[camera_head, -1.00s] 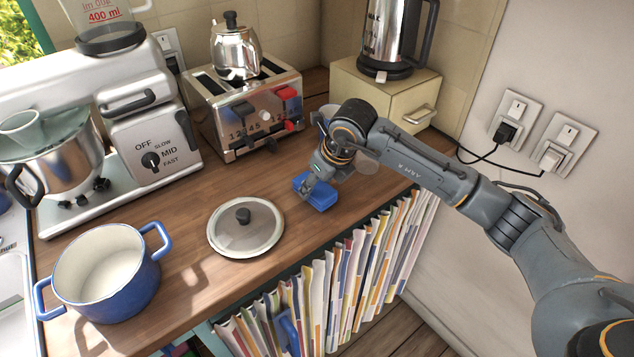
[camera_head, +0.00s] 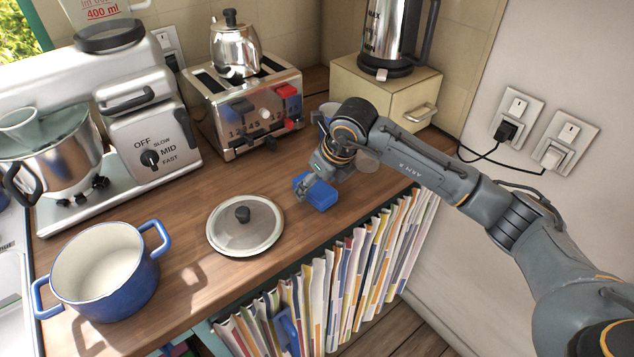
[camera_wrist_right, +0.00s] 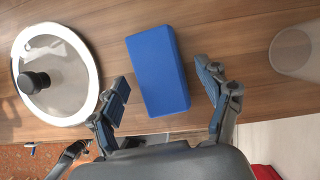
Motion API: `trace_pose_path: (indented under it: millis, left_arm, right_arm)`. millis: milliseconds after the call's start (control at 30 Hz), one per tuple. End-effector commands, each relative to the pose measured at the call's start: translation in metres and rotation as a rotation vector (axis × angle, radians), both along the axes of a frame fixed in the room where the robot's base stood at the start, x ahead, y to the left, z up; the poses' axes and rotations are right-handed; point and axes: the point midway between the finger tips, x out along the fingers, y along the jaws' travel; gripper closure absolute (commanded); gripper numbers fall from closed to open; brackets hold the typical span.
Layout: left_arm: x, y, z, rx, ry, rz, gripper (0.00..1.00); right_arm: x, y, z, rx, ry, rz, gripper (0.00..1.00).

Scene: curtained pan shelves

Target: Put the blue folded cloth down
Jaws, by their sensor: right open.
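The blue folded cloth (camera_head: 321,195) lies on the wooden worktop near its front edge, to the right of the glass lid. In the right wrist view the cloth (camera_wrist_right: 158,70) shows as a flat blue block lying on the wood. My right gripper (camera_head: 304,192) is low over the worktop beside the cloth. In the right wrist view its two fingers (camera_wrist_right: 166,92) are spread wide, with the cloth between and beyond them and a gap on each side. My left gripper is not in the head view.
A glass lid (camera_head: 245,226) lies left of the cloth and a blue pot (camera_head: 104,280) farther left. A toaster (camera_head: 245,110) with a metal pot on it stands behind. A cream box (camera_head: 385,95) bears a kettle. A striped curtain (camera_head: 330,270) hangs below the front edge.

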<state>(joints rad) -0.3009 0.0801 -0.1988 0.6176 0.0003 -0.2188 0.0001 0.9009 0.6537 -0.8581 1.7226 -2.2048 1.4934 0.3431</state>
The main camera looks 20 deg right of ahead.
Motion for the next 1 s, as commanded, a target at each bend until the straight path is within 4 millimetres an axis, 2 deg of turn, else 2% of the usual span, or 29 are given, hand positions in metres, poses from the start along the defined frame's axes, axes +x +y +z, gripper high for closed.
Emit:
trace_pose_path:
  millis: [167, 500, 700, 1000]
  left_arm:
    - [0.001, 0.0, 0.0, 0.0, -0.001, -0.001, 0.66]
    - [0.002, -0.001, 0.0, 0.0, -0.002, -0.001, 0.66]
    - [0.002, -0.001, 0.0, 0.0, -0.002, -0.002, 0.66]
    - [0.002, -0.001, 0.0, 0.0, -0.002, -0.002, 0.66]
  right_arm:
    - [-0.008, -0.005, 0.026, 0.0, -0.007, 0.001, 0.23]
    - [-0.033, -0.016, 0.089, 0.0, -0.005, 0.0, 0.23]
    - [-0.04, -0.02, 0.106, -0.001, -0.003, -0.001, 0.23]
    - [-0.041, -0.02, 0.108, 0.0, -0.001, 0.0, 0.23]
